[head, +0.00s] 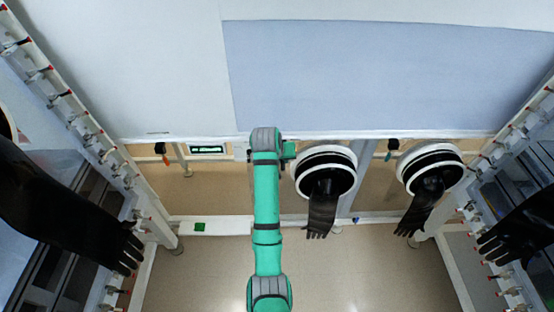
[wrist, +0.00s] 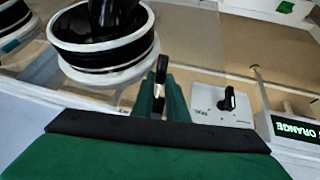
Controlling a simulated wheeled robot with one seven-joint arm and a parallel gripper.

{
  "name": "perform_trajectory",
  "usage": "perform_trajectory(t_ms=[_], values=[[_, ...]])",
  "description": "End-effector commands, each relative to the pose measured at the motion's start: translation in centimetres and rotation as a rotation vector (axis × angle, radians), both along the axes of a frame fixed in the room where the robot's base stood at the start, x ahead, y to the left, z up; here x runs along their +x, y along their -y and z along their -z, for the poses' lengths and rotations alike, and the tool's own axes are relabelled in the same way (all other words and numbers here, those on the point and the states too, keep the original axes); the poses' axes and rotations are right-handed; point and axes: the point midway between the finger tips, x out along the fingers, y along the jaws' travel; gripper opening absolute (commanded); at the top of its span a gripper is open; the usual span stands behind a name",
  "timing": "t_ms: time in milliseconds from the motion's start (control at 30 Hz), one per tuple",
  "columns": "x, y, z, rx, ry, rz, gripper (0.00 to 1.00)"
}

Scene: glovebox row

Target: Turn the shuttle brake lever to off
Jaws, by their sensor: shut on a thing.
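My gripper (wrist: 160,92) is shut on a slim upright black lever (wrist: 162,68) in the wrist view. The lever's top stands out beyond the green fingertips, and its base is hidden behind the fingers. I cannot read a label on it, so I cannot confirm from lettering that it is the shuttle brake lever. In the head view my gripper (head: 289,150) is at the bench's upper edge, just left of a round white glove port, and the lever is hidden there.
Close right of the fingers is a white plate (wrist: 209,116) with a black knob (wrist: 229,99). A glove port (wrist: 100,72) is close on the left. A green square (head: 200,227) lies on the white lower rail.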

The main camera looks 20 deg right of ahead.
Motion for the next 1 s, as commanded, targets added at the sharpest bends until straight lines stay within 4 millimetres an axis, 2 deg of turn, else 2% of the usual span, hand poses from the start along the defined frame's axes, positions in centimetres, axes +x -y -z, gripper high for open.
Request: perform_trajectory(t_ms=[300,333,400,767,1000], values=[[0.0,-0.1,0.0,0.001,-0.002,-0.002,0.0],[0.0,-0.1,0.0,0.0,-0.002,-0.001,0.18],[0.0,-0.1,0.0,0.0,-0.002,-0.001,0.32],[-0.1,-0.2,-0.3,-0.001,-0.002,0.0,0.32],[-1.3,-1.5,-3.3,-0.002,0.001,-0.003,0.32]])
